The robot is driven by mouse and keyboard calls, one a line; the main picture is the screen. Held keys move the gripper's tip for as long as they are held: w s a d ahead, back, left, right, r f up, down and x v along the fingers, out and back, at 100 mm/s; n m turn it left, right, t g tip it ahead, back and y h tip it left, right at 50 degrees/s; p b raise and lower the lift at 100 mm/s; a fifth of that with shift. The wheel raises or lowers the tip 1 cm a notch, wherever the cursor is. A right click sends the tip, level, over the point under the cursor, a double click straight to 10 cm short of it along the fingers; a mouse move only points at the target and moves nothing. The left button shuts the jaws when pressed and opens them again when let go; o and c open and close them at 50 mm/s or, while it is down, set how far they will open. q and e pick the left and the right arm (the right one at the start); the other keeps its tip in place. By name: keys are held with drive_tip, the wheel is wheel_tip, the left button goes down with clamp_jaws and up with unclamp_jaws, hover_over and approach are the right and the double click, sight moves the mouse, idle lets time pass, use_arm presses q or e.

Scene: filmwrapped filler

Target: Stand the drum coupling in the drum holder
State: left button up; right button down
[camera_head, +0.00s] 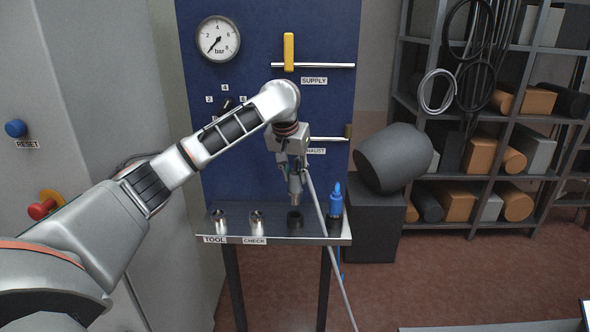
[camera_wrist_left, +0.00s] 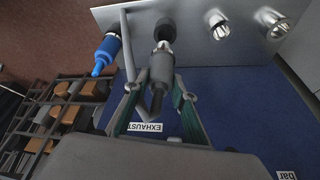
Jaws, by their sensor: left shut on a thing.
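My left gripper (camera_head: 296,174) is shut on a grey coupling with a grey hose, the drum coupling (camera_head: 295,190), in the head view. It holds the coupling roughly upright, tip down, over a dark round holder (camera_head: 295,220) on the shelf. The wrist view shows the grey coupling body (camera_wrist_left: 161,68) between the fingers, its metal tip close to the dark holder (camera_wrist_left: 163,22). I cannot tell whether the tip has entered it. No drum label is readable, so which holder is the drum holder is not certain. My right gripper is not in view.
A blue coupling (camera_head: 336,200) stands just right of the dark holder. Two metal holders (camera_head: 219,222) (camera_head: 257,221) at the left are empty, above labels TOOL and CHECK. The grey hose (camera_head: 330,248) hangs past the shelf (camera_head: 275,240). A dark drum (camera_head: 395,157) lies on a box at right.

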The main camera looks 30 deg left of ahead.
sight(294, 192)
use_arm(q)
drive_tip(key=shift+f, duration=3.4)
drive_tip(key=shift+f, duration=0.35)
drive_tip(key=o, duration=1.3)
drive_tip(key=v, duration=1.2)
drive_tip(key=shift+s+d, duration=0.1)
